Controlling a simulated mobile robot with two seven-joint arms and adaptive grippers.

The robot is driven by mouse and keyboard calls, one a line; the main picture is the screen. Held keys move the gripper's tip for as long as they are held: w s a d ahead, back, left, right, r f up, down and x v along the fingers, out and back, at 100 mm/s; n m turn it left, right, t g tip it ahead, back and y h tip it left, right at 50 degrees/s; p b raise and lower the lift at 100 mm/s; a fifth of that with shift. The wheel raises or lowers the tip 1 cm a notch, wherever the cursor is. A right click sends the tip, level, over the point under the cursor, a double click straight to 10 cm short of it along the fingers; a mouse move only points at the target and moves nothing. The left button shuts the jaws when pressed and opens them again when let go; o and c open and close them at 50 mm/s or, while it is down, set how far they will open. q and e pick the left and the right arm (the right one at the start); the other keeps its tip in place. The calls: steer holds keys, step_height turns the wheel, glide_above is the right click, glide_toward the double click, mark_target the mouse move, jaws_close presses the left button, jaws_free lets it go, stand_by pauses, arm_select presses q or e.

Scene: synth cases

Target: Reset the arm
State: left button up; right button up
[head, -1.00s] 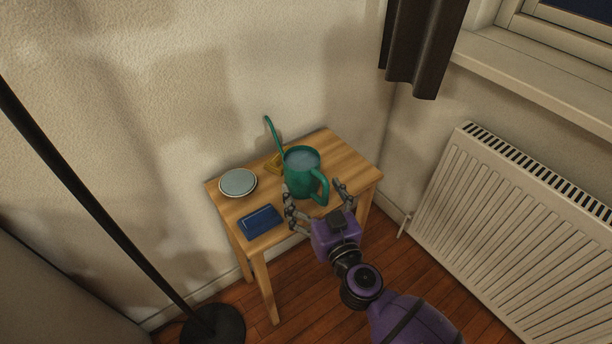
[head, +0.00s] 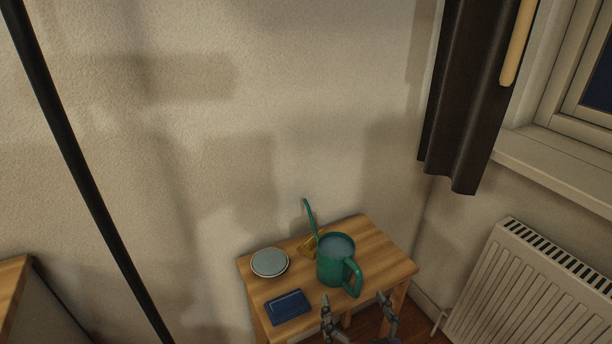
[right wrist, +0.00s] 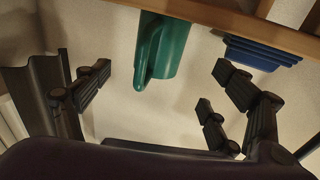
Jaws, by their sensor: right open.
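My right gripper (head: 357,312) is at the bottom of the head view, in front of the small wooden table. Its fingers are spread and nothing is between them. A green watering can (head: 331,270) stands upright on the table, its handle facing my gripper and its thin spout rising at the back. In the right wrist view the can (right wrist: 171,50) shows beyond the open fingers (right wrist: 155,90), apart from them. Most of my right arm is below the head view's edge. My left gripper is not in view.
A black pole (head: 85,190) stands at left. A radiator (head: 525,290) and dark curtain (head: 462,95) are at right.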

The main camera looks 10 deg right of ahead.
arm_select(q)
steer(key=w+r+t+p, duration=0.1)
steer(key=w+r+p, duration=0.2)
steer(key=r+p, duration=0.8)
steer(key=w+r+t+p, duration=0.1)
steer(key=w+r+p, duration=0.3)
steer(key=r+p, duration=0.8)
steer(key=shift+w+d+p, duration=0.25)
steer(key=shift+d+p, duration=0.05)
steer(key=shift+p, duration=0.55)
arm_select(e)
steer(key=s+d+r+g, duration=0.1)
steer(key=s+g, duration=0.3)
steer(key=s, duration=1.3)
steer(key=s+d+r+g+h, duration=0.1)
steer(key=s+d+g, duration=0.2)
steer(key=s, duration=1.3)
steer(key=shift+s+r+m+g, duration=0.2)
steer(key=shift+s+m+g, duration=0.15)
steer(key=shift+g, duration=0.85)
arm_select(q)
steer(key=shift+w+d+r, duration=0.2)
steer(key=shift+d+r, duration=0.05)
arm_select(e)
steer(key=shift+d, duration=0.1)
steer(key=shift+o, duration=0.3)
